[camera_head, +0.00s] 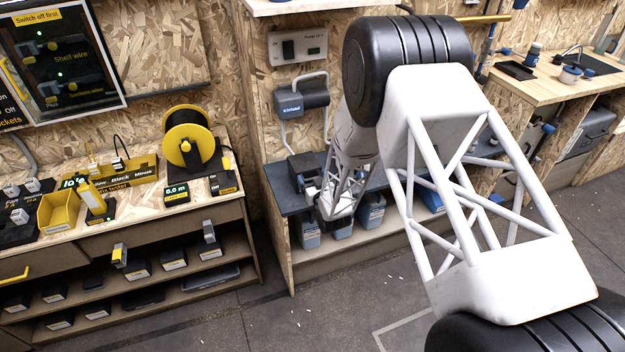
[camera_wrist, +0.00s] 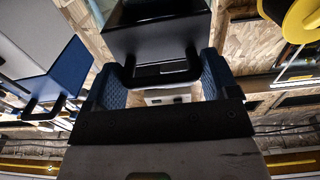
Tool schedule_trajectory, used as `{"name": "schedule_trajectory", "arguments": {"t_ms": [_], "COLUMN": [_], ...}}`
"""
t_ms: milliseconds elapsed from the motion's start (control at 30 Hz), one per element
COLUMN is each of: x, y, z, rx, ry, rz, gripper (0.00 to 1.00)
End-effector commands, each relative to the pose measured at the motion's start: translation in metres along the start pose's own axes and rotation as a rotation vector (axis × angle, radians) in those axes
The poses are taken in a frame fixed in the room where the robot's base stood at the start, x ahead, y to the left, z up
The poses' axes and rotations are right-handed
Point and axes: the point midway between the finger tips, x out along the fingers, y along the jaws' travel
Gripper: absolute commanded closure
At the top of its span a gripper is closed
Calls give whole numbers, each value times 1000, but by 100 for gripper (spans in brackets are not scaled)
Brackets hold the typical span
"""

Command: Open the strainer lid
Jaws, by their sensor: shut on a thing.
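In the wrist view, my gripper (camera_wrist: 158,80) has its blue textured fingers on either side of a black bar handle (camera_wrist: 150,76). The handle is fixed to a dark box-shaped part (camera_wrist: 157,38), which looks like the strainer lid, though no label on it can be read. The gripper is shut on this handle. In the head view, my gripper (camera_head: 317,198) is small and partly hidden by my white lattice arm, beside a dark box (camera_head: 304,166) on the dark shelf. The lid looks closed, but its hinge and seam are not visible.
Several grey-blue bins (camera_head: 306,232) stand below the shelf. The left bench holds a yellow cable reel (camera_head: 188,138). The floor (camera_head: 320,305) is mostly clear.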

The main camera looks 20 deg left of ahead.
Motion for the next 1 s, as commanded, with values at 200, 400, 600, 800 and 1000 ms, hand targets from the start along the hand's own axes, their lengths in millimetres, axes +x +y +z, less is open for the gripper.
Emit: {"name": "schedule_trajectory", "arguments": {"t_ms": [200, 400, 600, 800, 1000], "x": [2, 6, 16, 31, 51], "y": [0, 0, 0, 0, 0], "z": [-7, -20, -39, -60, -80], "rx": [0, 0, 0, 0, -1], "ry": [4, 7, 8, 7, 9], "rz": [1, 0, 0, 0, 0], "gripper": [62, 62, 62, 62, 62]}}
